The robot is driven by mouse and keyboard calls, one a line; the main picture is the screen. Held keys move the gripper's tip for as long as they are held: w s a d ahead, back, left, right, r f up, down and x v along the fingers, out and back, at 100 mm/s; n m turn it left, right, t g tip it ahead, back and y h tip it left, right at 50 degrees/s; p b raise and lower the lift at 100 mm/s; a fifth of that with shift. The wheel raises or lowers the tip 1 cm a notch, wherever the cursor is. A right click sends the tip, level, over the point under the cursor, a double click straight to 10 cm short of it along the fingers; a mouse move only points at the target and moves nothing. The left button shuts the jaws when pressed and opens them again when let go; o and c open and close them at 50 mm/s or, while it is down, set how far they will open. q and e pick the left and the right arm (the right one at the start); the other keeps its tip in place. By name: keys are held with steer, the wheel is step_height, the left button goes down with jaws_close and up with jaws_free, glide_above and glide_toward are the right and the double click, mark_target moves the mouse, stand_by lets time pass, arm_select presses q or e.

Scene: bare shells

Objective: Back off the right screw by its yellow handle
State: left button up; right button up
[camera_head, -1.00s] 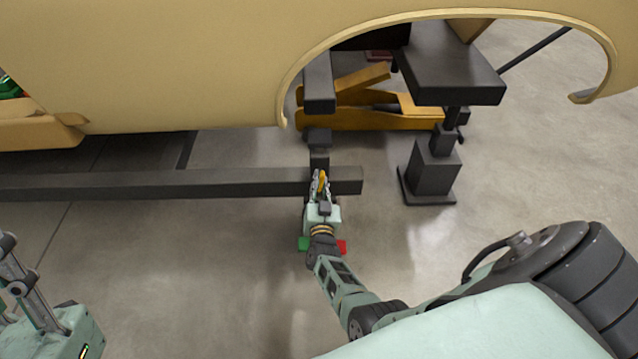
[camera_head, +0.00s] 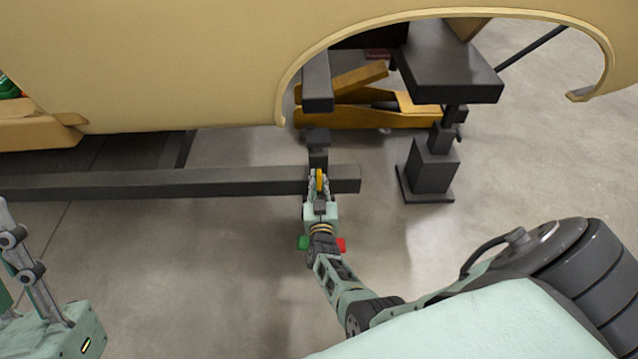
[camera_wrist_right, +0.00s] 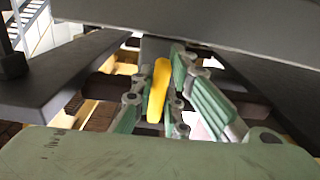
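The yellow handle (camera_head: 319,180) stands near the right end of the dark beam, below the wheel arch. My right gripper (camera_head: 319,183) has a finger on each side of it and looks shut on it. In the right wrist view, the yellow handle (camera_wrist_right: 158,91) stands nearly upright between the fingers. The screw itself is hidden behind the fingers and handle. My left gripper (camera_head: 28,262) shows only partly at the lower left, apart from the beam, and its fingertips cannot be made out.
The long dark beam (camera_head: 150,184) runs across under the tan car body (camera_head: 170,60). A dark stand (camera_head: 432,165) is to the right of the handle. An orange jack (camera_head: 370,115) lies behind. The floor in front of the beam is clear.

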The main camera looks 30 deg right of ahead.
steer(key=o, duration=0.4)
